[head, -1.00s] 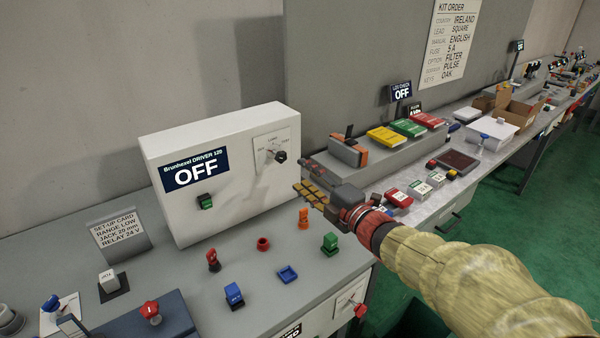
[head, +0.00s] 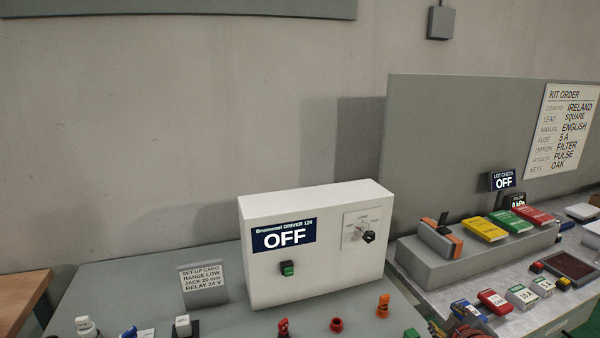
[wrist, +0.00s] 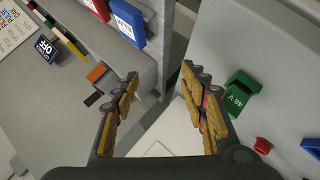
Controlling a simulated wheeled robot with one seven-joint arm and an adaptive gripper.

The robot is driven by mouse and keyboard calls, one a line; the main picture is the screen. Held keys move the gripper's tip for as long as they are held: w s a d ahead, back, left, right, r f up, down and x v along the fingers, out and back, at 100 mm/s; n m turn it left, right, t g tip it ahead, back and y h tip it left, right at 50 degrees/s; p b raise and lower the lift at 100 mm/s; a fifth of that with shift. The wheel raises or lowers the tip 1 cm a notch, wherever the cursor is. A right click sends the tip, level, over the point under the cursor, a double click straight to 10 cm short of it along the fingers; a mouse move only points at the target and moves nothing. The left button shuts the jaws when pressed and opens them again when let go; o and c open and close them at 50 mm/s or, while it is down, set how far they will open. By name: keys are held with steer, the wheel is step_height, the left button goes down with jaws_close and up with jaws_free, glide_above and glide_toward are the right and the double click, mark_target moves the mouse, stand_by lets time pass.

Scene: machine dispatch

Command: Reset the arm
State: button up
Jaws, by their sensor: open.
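In the wrist view my gripper (wrist: 160,88) is open, with its yellow-padded fingers apart and nothing between them. It hangs over the gap between two grey benches. A green block (wrist: 241,92) marked 48 V stands to the right of the fingers, apart from them. A blue block (wrist: 128,22) and a red block lie beyond the left finger. In the head view my arm is almost wholly out of the picture; only a small dark part may show at the bottom edge.
The white driver box (head: 318,280) reads OFF and stands on the left bench. A set-up card (head: 203,283) stands to its left. A grey shelf (head: 455,262) on the right bench holds coloured manuals. Red (head: 336,325) and orange (head: 383,306) small parts stand before the box.

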steer(key=s+a+r+m+g+y+p, duration=0.1)
steer(key=s+a+m+g+p, duration=0.2)
steer(key=s, duration=0.6)
steer(key=s+a+r+m+g, duration=0.1)
steer(key=s+a+m+g, duration=0.3)
steer(key=s, duration=0.6)
steer(key=s+a+r+t+y+p, duration=0.1)
steer(key=s+a+r+y+p, duration=0.1)
steer(key=a+r, duration=0.6)
steer(key=shift+s+a+r+t+p, duration=0.35)
steer(key=shift+s+a+p, duration=0.4)
steer(key=shift+s, duration=0.35)
